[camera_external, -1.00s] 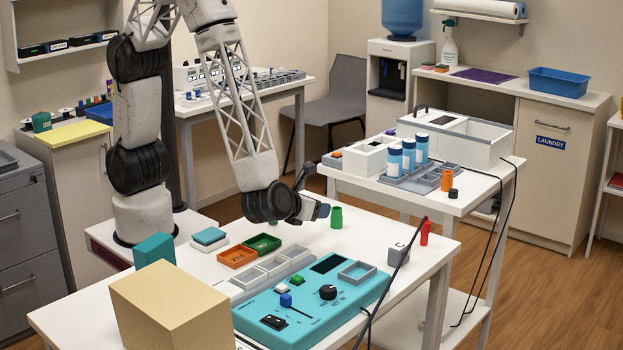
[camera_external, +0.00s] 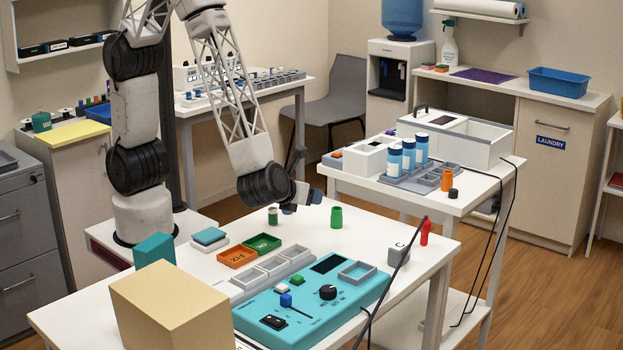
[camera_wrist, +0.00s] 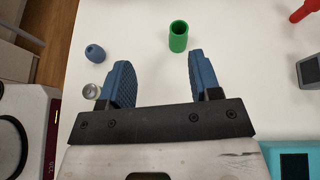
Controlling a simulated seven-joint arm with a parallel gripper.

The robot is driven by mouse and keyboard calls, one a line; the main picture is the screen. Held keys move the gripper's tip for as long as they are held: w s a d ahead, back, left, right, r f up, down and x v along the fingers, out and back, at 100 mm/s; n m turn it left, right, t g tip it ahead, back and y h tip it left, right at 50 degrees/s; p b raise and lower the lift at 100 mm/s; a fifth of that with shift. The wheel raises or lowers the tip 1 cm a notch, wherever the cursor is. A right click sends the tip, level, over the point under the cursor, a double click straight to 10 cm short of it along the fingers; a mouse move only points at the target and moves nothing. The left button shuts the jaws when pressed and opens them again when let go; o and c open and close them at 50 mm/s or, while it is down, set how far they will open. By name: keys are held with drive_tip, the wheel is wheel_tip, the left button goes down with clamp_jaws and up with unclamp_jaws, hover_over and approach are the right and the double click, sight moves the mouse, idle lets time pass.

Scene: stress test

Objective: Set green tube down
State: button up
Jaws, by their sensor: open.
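The green tube (camera_external: 336,217) stands upright on the white table near its far edge. In the wrist view the green tube (camera_wrist: 178,37) is beyond my fingertips, nearer the right finger, with its open top showing. My gripper (camera_wrist: 158,78) is open with blue ribbed fingers and nothing between them. In the external view my gripper (camera_external: 311,197) is up and to the left of the tube, apart from it; its fingers are partly hidden there.
A blue rounded piece (camera_wrist: 94,53) and a small silver-topped piece (camera_wrist: 91,91) lie left of my fingers. A red piece (camera_external: 424,232) and a grey block (camera_external: 397,254) stand to the right.

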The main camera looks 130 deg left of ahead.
drive_tip(key=s+d+r+n+t+h, duration=0.1)
drive_tip(key=s+d+r+n+h, duration=0.5)
drive_tip(key=s+r, duration=0.5)
drive_tip(key=s+d+r+n+t+h, duration=0.2)
drive_tip(key=s+d+r+n+h, duration=0.5)
drive_tip(key=s+d+r+n, duration=0.3)
drive_tip(key=shift+s+d+r, duration=0.4)
drive_tip(key=shift+s, duration=0.3)
